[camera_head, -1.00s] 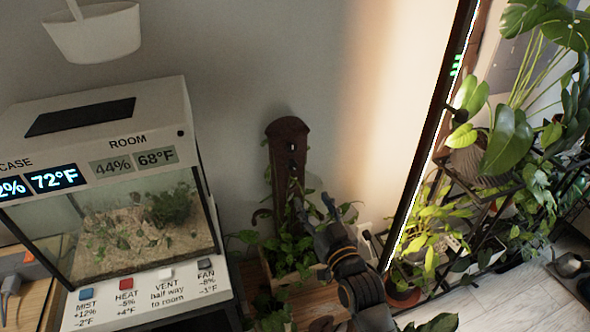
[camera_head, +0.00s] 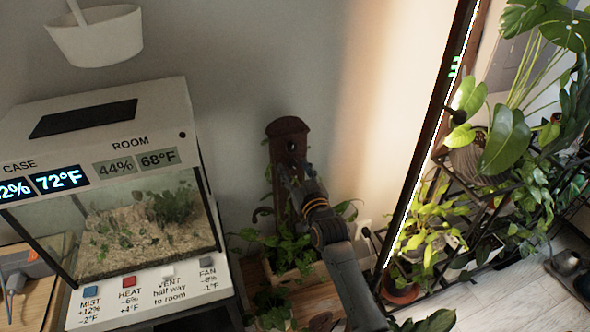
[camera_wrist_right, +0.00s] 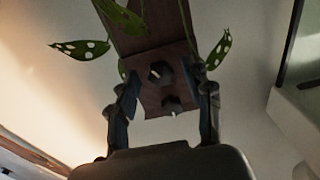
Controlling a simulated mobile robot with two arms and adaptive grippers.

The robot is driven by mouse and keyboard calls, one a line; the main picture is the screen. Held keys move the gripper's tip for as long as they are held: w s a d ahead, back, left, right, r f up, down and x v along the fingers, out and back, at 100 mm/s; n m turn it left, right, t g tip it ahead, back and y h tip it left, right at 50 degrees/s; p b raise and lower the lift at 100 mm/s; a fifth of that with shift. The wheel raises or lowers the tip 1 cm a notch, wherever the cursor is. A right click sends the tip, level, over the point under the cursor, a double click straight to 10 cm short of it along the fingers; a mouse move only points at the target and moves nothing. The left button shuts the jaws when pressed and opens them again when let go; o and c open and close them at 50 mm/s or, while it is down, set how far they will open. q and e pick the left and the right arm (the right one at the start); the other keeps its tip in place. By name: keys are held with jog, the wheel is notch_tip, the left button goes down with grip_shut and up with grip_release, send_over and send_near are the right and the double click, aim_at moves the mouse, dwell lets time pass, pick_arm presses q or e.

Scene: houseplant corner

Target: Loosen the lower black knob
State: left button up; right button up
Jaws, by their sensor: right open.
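A brown wooden post (camera_head: 289,128) stands against the wall among the plants. In the right wrist view, where the post (camera_wrist_right: 140,42) appears upside down, it bears two black knobs with pale marks. The lower black knob (camera_wrist_right: 160,73) is the one higher in that picture, nearer the leaves. The upper knob (camera_wrist_right: 172,105) is close to the post's end. My right gripper (camera_wrist_right: 167,88) is open, its fingers apart on either side of the knobs; I see no clear contact. In the head view my right gripper (camera_head: 292,182) covers part of the post. My left gripper is not in view.
A planter box (camera_head: 297,285) with leafy plants surrounds the post's foot. A glass terrarium case (camera_head: 135,115) with buttons stands to the left. A dark frame with a light strip (camera_head: 425,150) and a plant rack are to the right. Spotted leaves (camera_wrist_right: 82,49) hang near the fingers.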

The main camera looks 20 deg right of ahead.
grip_shut()
